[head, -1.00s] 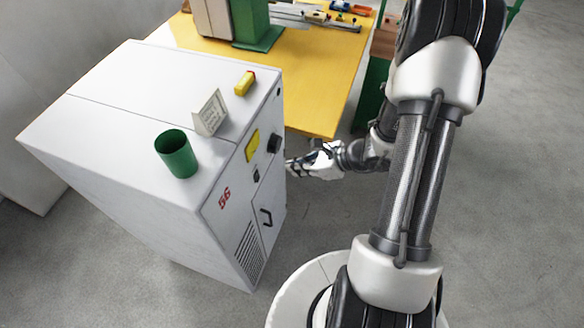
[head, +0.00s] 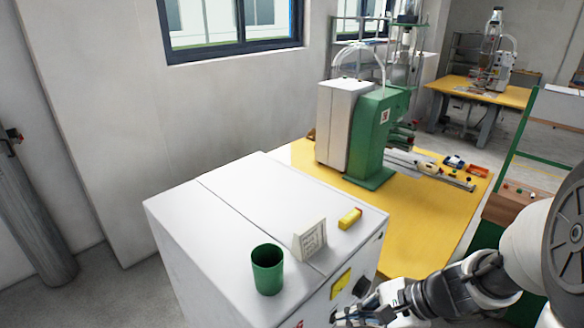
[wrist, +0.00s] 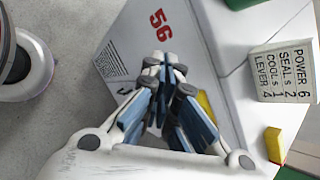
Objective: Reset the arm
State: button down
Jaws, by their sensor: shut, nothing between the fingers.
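My gripper (head: 345,317) is at the bottom edge of the head view, beside the front face of the white cabinet (head: 228,212). In the wrist view my gripper (wrist: 165,58) has its blue and grey fingers drawn together, with nothing between them. The cabinet's side with the red "56" (wrist: 159,24) lies beyond the fingertips. I cannot tell the exact gap between the fingers and the cabinet. My arm reaches in from the right of the head view.
On the cabinet stand a green cup (head: 267,270), a small sign card (head: 310,240) and a yellow block (head: 350,218).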

jog(key=s+r+n+h+b, duration=0.1)
jog(key=s+r+n+h, duration=0.2)
jog(key=s+n, duration=0.4)
jog(key=s+d+r+n+t+h+b, duration=0.1)
jog(key=s+r+n+h+b, duration=0.1)
jog(key=s+r+n+h, duration=0.2)
jog(key=s+r+n, duration=0.2)
jog(key=s+n, duration=0.1)
jog(key=n, duration=0.1)
jog(key=shift+s+d+n+h, duration=0.2)
jog(key=shift+s+n+h, duration=0.1)
jog(key=shift+n, duration=0.1)
jog(key=shift+r, duration=0.1)
